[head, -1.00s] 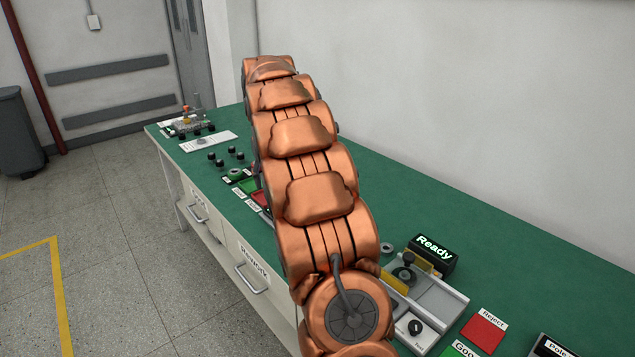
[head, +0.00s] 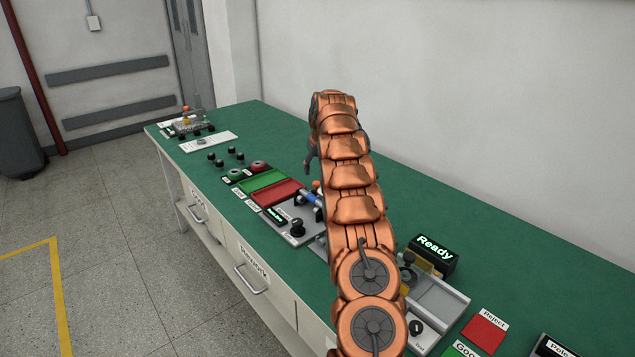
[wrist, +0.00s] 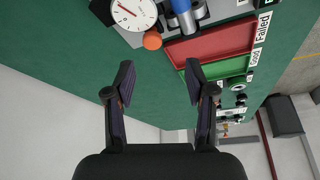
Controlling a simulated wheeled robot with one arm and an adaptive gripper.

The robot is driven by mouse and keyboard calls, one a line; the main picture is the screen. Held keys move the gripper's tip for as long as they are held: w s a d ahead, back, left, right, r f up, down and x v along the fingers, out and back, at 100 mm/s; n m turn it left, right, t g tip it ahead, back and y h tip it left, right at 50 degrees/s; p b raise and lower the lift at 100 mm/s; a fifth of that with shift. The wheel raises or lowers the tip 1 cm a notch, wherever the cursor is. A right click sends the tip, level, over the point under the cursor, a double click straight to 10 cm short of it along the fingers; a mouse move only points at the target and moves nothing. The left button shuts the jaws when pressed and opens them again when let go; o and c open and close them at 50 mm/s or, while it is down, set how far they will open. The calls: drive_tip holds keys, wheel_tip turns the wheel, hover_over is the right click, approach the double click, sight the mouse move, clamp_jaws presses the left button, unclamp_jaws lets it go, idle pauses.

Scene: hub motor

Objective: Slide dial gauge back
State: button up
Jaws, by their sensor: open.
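The dial gauge (wrist: 133,12) has a round white face with a red needle and shows at the top of the wrist view, cut off by the frame edge. An orange knob (wrist: 152,41) sits beside it. A blue and silver cylindrical part (wrist: 184,17) lies to its right. My gripper (wrist: 158,75) is open and empty, its two fingers pointing up the picture, short of the knob and gauge. In the head view the gauge is hidden behind my arm, and part of my gripper (head: 311,150) shows above the table at the arm's left.
The green bench (head: 500,235) carries red (head: 284,192) and green (head: 260,181) trays near the gauge station. A Ready display (head: 433,250) and a red Reject pad (head: 484,330) are at the right. The bench's back strip has free room.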

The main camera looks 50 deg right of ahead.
sight(317, 183)
drive_tip(key=shift+d+f, duration=0.35)
drive_tip(key=shift+d, duration=0.3)
drive_tip(key=shift+p+x, duration=1.15)
drive_tip(key=shift+x, duration=2.6)
clamp_jaws()
